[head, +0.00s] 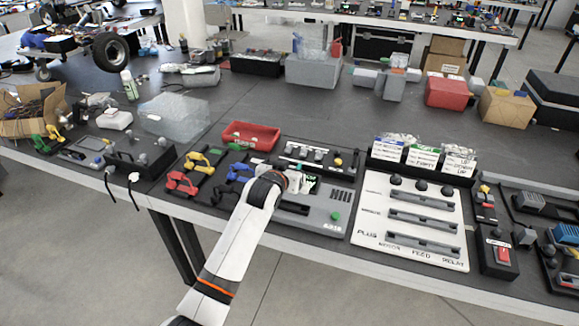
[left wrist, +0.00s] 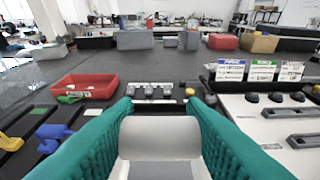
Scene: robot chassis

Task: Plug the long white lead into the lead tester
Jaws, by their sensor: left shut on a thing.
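My left gripper (head: 301,183) reaches in over the table's front edge, above the grey unit. In the left wrist view its teal fingers are shut on a pale grey-white block (left wrist: 160,140), which may be the plug end of the white lead; no long cable shows from it. I cannot tell which is the lead tester. My right gripper is out of view.
A red tray (head: 250,136) is behind left of the gripper. Yellow, red and blue clips (head: 183,183) lie left of it. A white panel (head: 412,222) with slots is right. Leads with pale ends (head: 134,177) hang from a black box (head: 138,156) over the front edge.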

